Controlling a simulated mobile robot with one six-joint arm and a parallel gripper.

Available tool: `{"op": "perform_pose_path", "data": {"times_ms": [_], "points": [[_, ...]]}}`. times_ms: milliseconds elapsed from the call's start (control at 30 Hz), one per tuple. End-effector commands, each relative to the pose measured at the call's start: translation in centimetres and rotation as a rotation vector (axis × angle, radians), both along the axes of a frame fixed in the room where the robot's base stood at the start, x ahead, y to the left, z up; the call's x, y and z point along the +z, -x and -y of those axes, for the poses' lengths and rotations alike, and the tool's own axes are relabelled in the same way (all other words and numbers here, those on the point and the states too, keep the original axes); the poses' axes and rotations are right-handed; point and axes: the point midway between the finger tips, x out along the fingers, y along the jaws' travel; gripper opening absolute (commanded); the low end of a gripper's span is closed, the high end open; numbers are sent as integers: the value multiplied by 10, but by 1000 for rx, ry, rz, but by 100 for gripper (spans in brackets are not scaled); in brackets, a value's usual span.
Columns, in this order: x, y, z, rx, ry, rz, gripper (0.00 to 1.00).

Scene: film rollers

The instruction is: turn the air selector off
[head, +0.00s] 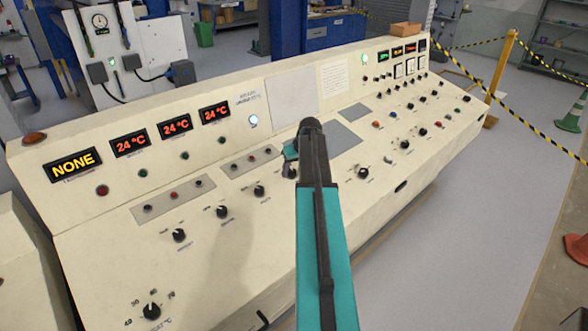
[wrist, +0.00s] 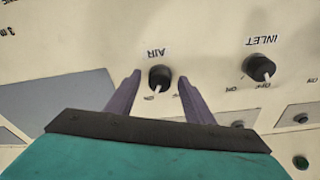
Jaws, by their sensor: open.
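The air selector (wrist: 160,76) is a round black knob with a white pointer mark on the cream panel, under an AIR label that appears upside down in the wrist view. Its pointer points downward in that picture, tilted slightly left. The position marks below it are too small and partly hidden to read. My gripper (wrist: 159,79) is open, with one purple-grey finger on each side of the knob. Gaps show between fingers and knob, so it is not gripped. In the head view my arm hides this spot.
The similar INLET knob (wrist: 259,68) is close to the right in the wrist view. A grey panel plate (wrist: 62,105) lies to the left. In the head view the sloping console (head: 90,215) carries several other knobs, buttons and lit displays, including a NONE display (head: 73,164).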

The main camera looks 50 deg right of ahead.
Motion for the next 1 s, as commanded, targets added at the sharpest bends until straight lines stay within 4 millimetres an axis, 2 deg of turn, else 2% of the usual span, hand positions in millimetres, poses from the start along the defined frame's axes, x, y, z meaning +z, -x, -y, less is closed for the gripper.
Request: {"op": "perform_pose_path", "data": {"times_ms": [333,567,600,700,1000], "points": [[-2,-1,0,1,1,1,48],[-1,-1,0,1,1,1,9],[-1,-4,10,1,1,1,6],[-1,-2,2,3,4,1,7],[-2,-2,0,54,17,1,7]]}}
